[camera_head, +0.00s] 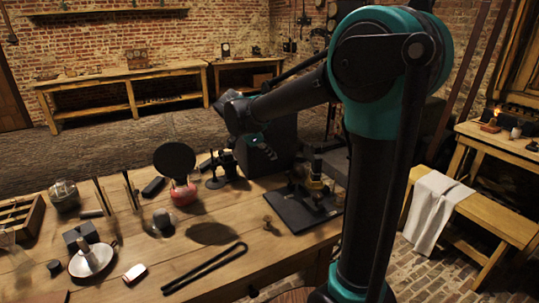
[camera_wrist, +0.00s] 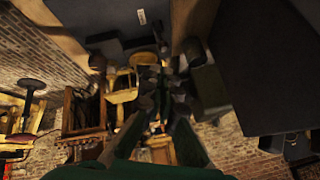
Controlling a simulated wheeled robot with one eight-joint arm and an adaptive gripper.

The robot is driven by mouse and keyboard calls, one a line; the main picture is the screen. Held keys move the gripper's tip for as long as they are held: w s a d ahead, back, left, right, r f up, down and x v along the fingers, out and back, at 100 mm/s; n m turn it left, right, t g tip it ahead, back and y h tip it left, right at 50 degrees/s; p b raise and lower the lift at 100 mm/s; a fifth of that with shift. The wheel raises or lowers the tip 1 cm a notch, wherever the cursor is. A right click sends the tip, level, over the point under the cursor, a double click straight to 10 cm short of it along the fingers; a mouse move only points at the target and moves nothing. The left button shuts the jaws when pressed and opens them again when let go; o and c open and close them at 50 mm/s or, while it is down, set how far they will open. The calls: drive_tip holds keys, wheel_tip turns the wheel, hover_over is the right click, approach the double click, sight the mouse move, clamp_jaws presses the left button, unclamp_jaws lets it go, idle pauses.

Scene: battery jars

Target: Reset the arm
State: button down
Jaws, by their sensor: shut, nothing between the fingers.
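My arm rises at the right of the head view and reaches left over the back of the wooden table. My gripper (camera_head: 264,151) hangs above the back of the table, in front of a dark box (camera_head: 283,135). It is small and dark there. In the wrist view my gripper (camera_wrist: 165,92) shows as dark fingers in the middle, shut, with nothing held between them. The fingertips are blurred against the background.
The wooden table (camera_head: 225,262) holds a red jar with a black disc (camera_head: 175,165), a dark board with brass parts (camera_head: 300,205), black tongs (camera_head: 205,268), a glass jar (camera_head: 64,195) and a white dish (camera_head: 92,262). A cloth-draped bench (camera_head: 490,222) stands right.

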drive_tip(key=s+d+f+n+y, duration=0.2)
drive_tip(key=s+d+f+n, duration=0.1)
drive_tip(key=s+f+n, duration=0.3)
drive_tip(key=s+d+f+n+y, duration=0.2)
drive_tip(key=s+d+f+n, duration=0.2)
drive_tip(key=s, duration=0.5)
drive_tip(key=s+d+f+n+y, duration=0.2)
drive_tip(key=s+d+f+n, duration=0.1)
drive_tip(key=s+f+n, duration=0.4)
drive_tip(key=shift+s+d+f+n, duration=0.3)
drive_tip(key=shift+s+d+f, duration=0.05)
drive_tip(key=shift+s, duration=0.2)
drive_tip(key=w+r+m, duration=1.6)
drive_tip(key=w+r, duration=0.6)
drive_tip(key=w, duration=0.2)
drive_tip(key=s+a+x, duration=0.1)
drive_tip(key=a+x, duration=0.1)
drive_tip(key=x, duration=1)
drive_tip(key=shift+w+a+f, duration=0.15)
drive_tip(key=shift+w+f, duration=0.05)
drive_tip(key=shift+f, duration=0.35)
